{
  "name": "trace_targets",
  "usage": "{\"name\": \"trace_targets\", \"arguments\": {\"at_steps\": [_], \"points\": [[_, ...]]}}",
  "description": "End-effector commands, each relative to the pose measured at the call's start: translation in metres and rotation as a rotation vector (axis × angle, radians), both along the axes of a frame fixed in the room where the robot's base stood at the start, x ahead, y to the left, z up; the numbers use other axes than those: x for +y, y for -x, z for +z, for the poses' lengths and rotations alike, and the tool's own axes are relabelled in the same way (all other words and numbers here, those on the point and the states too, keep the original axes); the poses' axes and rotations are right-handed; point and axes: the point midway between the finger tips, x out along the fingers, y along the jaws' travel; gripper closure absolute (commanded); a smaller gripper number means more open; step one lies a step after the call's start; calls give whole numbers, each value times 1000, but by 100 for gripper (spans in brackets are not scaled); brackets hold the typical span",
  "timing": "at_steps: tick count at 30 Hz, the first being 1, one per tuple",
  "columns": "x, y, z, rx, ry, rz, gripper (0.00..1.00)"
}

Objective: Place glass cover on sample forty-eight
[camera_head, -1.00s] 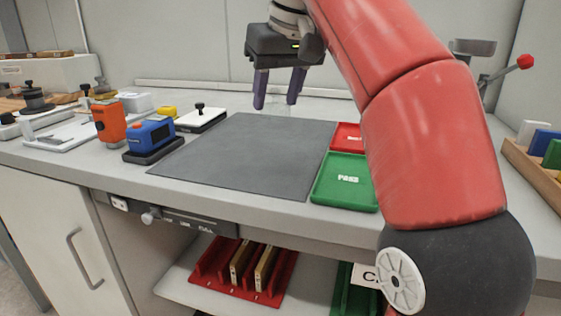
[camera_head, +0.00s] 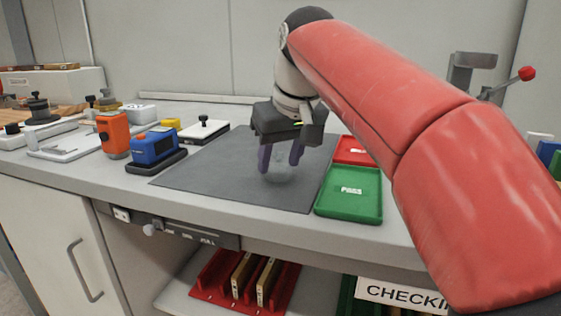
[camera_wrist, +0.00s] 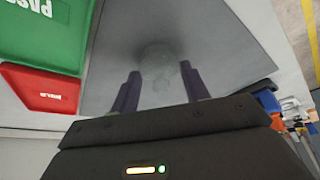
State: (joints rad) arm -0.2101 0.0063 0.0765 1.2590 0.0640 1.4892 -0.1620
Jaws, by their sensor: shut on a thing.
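My gripper (camera_head: 281,166) is low over the dark grey mat (camera_head: 215,170), fingers pointing down. It is shut on the clear glass cover (camera_head: 281,177), which is faint against the mat. In the wrist view the glass cover (camera_wrist: 160,68) shows as a see-through rounded shape between and just beyond the two purple fingertips (camera_wrist: 158,92). I cannot tell whether it touches the mat. No sample marked forty-eight can be read. Wooden-looking panels (camera_head: 242,275) stand in a red rack (camera_head: 214,280) on the shelf below.
A green PASS tray (camera_head: 350,210) and a red tray (camera_head: 352,150) lie right of the mat. A blue device (camera_head: 152,148), an orange device (camera_head: 113,135) and a white block with a black knob (camera_head: 205,132) stand left. The mat's left part is bare.

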Motion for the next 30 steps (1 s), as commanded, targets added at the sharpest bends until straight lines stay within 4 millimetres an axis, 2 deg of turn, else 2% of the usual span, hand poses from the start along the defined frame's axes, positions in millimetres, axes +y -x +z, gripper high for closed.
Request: {"name": "trace_targets", "arguments": {"at_steps": [14, 15, 19, 30], "points": [[0, 0, -10, 0, 0, 0, 77], [0, 0, -9, 0, 0, 0, 50], [0, 0, -9, 0, 0, 0, 33], [0, 0, -12, -2, -1, 0, 32]]}}
